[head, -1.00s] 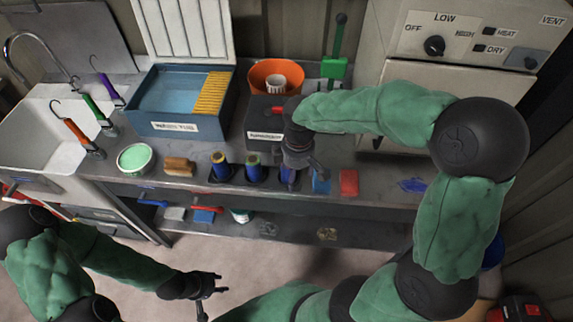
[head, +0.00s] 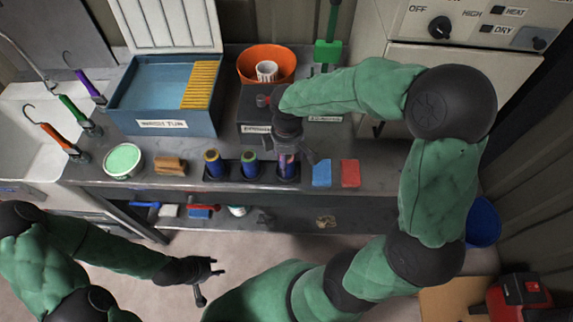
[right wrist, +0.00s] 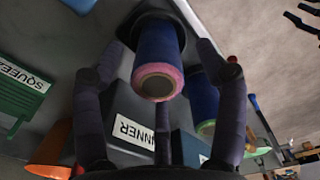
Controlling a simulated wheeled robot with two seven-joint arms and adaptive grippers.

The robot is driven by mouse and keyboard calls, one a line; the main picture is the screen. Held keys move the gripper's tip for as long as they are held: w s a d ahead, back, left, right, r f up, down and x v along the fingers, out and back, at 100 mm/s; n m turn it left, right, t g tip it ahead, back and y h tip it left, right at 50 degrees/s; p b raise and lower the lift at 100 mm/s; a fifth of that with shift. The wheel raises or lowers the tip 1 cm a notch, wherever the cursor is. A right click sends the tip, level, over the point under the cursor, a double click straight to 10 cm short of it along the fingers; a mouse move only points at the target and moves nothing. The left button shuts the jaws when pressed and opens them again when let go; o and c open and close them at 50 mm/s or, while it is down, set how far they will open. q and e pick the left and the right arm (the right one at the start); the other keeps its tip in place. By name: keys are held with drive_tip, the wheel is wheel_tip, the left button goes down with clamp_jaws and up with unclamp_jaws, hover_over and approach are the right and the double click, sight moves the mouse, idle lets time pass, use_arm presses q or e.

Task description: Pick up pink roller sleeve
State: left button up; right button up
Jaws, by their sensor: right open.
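The pink roller sleeve (head: 289,166) stands upright in the rightmost stand on the counter, partly hidden by my right gripper (head: 293,160) in the head view. In the right wrist view the sleeve (right wrist: 158,62) is blue with a pink end around a hollow core. My right gripper (right wrist: 160,50) is open, with one finger on each side of the sleeve; I cannot tell if either touches it. My left gripper (head: 210,282) is open and empty, low in front of the counter.
Two similar sleeves, yellow-ended (head: 213,164) and green-ended (head: 250,166), stand to the left. A blue sponge (head: 321,172) and red sponge (head: 349,173) lie to the right. A dark labelled box (head: 256,128), orange bowl (head: 248,66) and blue tub (head: 125,122) stand behind.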

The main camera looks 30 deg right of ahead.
wheel_tip(320, 180, down, 5)
drive_tip(key=shift+w+d+b, duration=0.1)
drive_tip(key=shift+w+b, duration=0.05)
drive_tip(key=shift+b, duration=0.65)
drive_tip(key=c, duration=1.2)
